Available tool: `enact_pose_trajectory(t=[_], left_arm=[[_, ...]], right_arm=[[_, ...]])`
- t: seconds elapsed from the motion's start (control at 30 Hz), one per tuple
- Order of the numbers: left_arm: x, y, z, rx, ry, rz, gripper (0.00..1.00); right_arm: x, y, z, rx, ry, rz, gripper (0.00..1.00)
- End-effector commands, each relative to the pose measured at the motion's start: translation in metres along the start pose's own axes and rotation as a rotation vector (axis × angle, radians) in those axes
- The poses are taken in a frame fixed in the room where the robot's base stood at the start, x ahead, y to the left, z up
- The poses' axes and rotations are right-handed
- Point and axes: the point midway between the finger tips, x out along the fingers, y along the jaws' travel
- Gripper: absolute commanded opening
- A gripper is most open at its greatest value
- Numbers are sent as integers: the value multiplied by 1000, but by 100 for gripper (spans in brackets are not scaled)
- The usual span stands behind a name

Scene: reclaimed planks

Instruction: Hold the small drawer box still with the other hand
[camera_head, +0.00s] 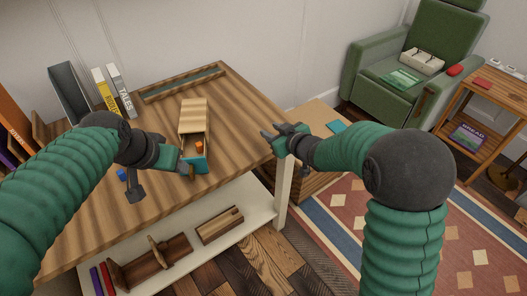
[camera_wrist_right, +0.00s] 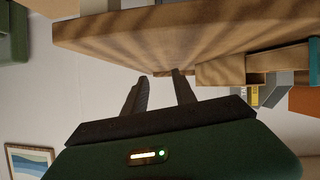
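The small drawer box (camera_head: 193,115) stands on the striped wooden table with its drawer pulled partly out toward me. The drawer has a teal front (camera_head: 198,165), and an orange item (camera_head: 199,146) shows inside. My left gripper (camera_head: 180,163) is at the left of the drawer front, close to its handle; whether it grips the handle cannot be made out. My right gripper (camera_head: 268,140) is open and empty near the table's right edge, apart from the box. In the right wrist view its two fingers (camera_wrist_right: 160,90) are spread, and the box (camera_wrist_right: 222,72) appears to their right.
The table (camera_head: 235,100) has books (camera_head: 110,92) at its back left and a shallow tray (camera_head: 183,84) at the back. A small blue item (camera_head: 122,175) lies near my left gripper. A green armchair (camera_head: 410,70) and a side table (camera_head: 485,105) stand at right.

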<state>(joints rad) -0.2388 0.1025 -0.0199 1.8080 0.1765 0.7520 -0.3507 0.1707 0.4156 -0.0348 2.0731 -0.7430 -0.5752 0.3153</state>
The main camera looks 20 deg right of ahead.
Motion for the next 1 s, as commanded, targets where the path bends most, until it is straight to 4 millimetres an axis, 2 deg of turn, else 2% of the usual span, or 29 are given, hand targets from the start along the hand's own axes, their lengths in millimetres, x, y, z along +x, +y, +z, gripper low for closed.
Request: enact_pose_trajectory(t=[0.03, 0.1, 0.2, 0.33, 0.5, 0.67, 0.77, 1.0], left_arm=[[0, 1, 0, 2, 0, 0, 36], [0, 1, 0, 2, 0, 0, 36], [0, 0, 1, 1, 1, 1, 36], [-1, -1, 1, 0, 1, 2, 36], [-1, -1, 1, 0, 2, 2, 36], [-1, 0, 1, 1, 1, 1, 36], [-1, 0, 1, 1, 1, 1, 36], [-1, 0, 1, 0, 1, 1, 36]], right_arm=[[14, 3, -15, -33, 96, -65, 33], [24, -6, -37, -82, 239, -204, 33], [19, -30, -46, -132, 390, -454, 33], [-12, -56, -25, -147, 480, -788, 33], [-52, -67, 6, -123, 487, -1068, 33], [-60, -74, 10, -113, 485, -1132, 33], [-55, -89, 5, -114, 486, -1133, 33], [-35, -140, -14, -115, 486, -1130, 33]])
